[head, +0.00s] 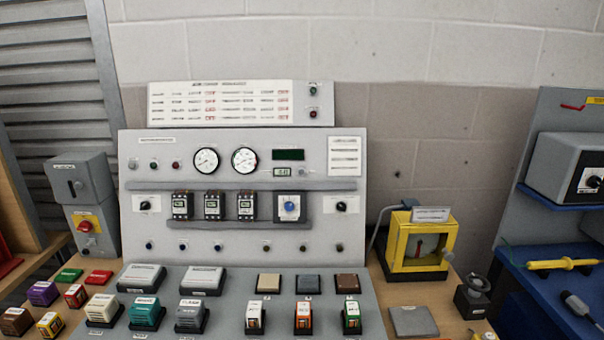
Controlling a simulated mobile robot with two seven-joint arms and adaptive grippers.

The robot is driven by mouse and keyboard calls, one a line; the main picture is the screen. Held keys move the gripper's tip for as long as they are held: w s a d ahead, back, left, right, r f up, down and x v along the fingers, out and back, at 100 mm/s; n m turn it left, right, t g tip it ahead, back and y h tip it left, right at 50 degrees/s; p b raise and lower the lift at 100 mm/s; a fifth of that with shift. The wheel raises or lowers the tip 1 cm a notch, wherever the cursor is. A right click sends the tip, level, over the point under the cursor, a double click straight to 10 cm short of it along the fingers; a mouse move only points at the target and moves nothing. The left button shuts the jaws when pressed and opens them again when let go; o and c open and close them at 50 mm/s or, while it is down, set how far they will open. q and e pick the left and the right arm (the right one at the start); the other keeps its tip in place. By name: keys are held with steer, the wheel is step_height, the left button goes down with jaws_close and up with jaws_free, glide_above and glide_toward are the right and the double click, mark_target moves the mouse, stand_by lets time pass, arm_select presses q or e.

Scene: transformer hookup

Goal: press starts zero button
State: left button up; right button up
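A grey upright control panel (258,172) stands on the bench against the wall. No button's label is readable, so I cannot tell which one is the starts zero button. A small dark green button (314,88) sits above a red button (314,114) at the right end of the white top board. A green button (154,163) and a red button (176,164) sit at the panel's upper left. A blue round knob or button (289,207) is on a pale plate at the middle right. Neither of my grippers is in view.
Several blocks, such as a teal one (147,312), stand on the grey sloped board in front. A grey box with a red knob (90,229) stands left of the panel. A yellow-framed device (417,246) stands right of it. A blue shelf (560,276) is at far right.

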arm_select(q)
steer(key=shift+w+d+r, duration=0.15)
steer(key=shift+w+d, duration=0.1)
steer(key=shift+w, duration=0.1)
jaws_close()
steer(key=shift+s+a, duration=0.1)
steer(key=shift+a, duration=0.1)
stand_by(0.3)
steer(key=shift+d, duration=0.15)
